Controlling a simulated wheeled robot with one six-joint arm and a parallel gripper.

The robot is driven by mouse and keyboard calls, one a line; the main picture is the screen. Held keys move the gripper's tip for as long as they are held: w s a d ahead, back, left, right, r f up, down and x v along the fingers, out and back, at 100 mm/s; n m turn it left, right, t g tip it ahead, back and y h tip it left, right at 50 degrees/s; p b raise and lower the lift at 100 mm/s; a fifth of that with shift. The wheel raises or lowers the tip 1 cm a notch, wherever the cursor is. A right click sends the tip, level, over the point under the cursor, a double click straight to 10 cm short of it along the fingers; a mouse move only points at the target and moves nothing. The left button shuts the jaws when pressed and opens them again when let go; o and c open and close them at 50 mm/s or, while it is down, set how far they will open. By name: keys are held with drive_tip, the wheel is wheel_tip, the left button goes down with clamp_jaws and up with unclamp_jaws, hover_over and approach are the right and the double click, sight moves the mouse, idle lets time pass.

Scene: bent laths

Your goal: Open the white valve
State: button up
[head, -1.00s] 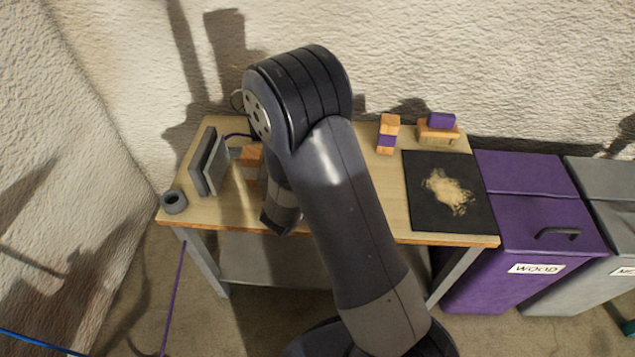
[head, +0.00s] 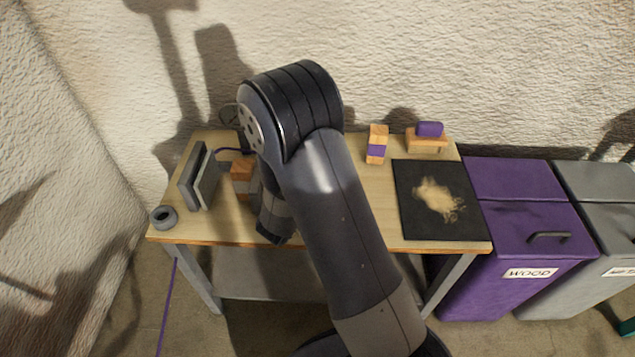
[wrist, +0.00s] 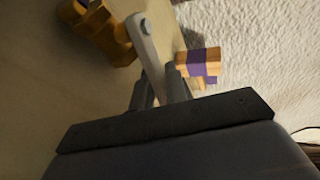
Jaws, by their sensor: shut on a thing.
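The white valve's pale lever (wrist: 147,42) shows in the wrist view, rising between the fingers of my gripper (wrist: 158,92). The fingers are shut on the lever's lower part. The lever stands slightly tilted, and its upper end has a small round mark. The valve's body is hidden behind my gripper. In the head view my arm covers the gripper and the valve.
A workbench (head: 340,225) carries a grey slotted stand (head: 197,178), a grey ring (head: 163,217), a wood and purple block (head: 377,145) and a black mat (head: 415,220). A purple bin (head: 500,235) stands right of it. An orange-brown piece (wrist: 98,32) is beside the lever.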

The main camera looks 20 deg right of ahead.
drive_tip(key=shift+w+d, duration=0.15)
drive_tip(key=shift+w, duration=0.05)
drive_tip(key=shift+w+d+r+p, duration=0.1)
drive_tip(key=shift+w+d+p, duration=0.1)
drive_tip(key=shift+w+p, duration=0.15)
drive_tip(key=shift+o, duration=0.3)
drive_tip(key=shift+w+d+r+p, duration=0.1)
drive_tip(key=shift+w+r+p, duration=0.15)
drive_tip(key=shift+p, duration=0.25)
drive_tip(key=shift+o, duration=0.2)
drive_tip(key=shift+w, duration=0.1)
drive_tip(key=shift+o, duration=0.2)
drive_tip(key=shift+w, duration=0.25)
drive_tip(key=shift+w+f, duration=0.1)
drive_tip(key=shift+c, duration=0.2)
drive_tip(key=o, duration=0.6)
drive_tip(key=shift+f, duration=0.1)
